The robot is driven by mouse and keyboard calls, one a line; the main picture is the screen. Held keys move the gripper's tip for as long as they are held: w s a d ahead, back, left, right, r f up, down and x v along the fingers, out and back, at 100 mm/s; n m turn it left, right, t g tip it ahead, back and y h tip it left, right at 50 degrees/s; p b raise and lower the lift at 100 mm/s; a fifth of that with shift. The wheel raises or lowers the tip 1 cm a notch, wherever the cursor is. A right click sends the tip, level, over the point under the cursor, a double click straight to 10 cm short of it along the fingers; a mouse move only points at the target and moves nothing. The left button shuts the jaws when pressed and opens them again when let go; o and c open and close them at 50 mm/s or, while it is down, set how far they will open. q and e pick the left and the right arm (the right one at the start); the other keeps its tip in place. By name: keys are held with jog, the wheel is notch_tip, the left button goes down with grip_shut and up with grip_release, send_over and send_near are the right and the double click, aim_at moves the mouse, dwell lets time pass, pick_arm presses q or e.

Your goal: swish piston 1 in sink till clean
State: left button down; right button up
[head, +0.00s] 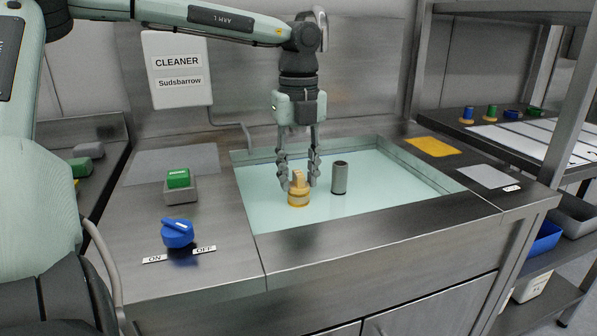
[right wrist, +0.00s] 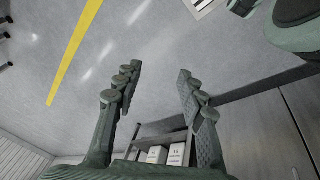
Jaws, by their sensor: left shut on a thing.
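The sink (head: 400,207) is filled with pale green-blue water. My left gripper (head: 298,178) points down over the sink and is shut on the orange-yellow piston (head: 298,199). The piston is at the water, left of the middle; I cannot tell how deep it sits. A grey cylinder (head: 339,178) stands upright in the sink just right of the piston, apart from it. My right gripper (right wrist: 160,95) shows in the right wrist view with its fingers apart and nothing between them, over the grey floor.
A blue knob (head: 177,233) with ON and OFF labels and a green-topped block (head: 179,184) are on the counter left of the sink. A CLEANER dispenser (head: 176,70) hangs behind. A yellow cloth (head: 432,146) and grey mat (head: 489,176) lie to the right.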

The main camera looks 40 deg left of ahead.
aim_at(301, 207)
pick_arm(q)
jog(key=shift+f, duration=0.3)
jog(key=shift+f+b, duration=0.45)
jog(key=shift+b, duration=0.05)
jog(key=shift+f+b, duration=0.55)
jog(key=shift+f, duration=0.1)
notch_tip(301, 207, down, 2)
jog(key=shift+f+b, duration=0.2)
jog(key=shift+b, duration=0.8)
jog(key=shift+f+b, duration=0.35)
pick_arm(e)
jog(key=w+a+r+n+t+y, duration=0.1)
jog(key=w+a+r+t+y, duration=0.3)
jog(key=w+a+r+t, duration=0.5)
jog(key=shift+w+a+r+n, duration=0.3)
jog(key=shift+w+a+r, duration=1.25)
jog(key=shift+a+r, duration=0.2)
jog(key=shift+f, duration=0.1)
pick_arm(q)
jog(key=shift+s+d+b, duration=0.25)
jog(key=shift+d+b, duration=0.1)
jog(key=shift+d, duration=0.2)
pick_arm(e)
jog(key=shift+f, duration=0.3)
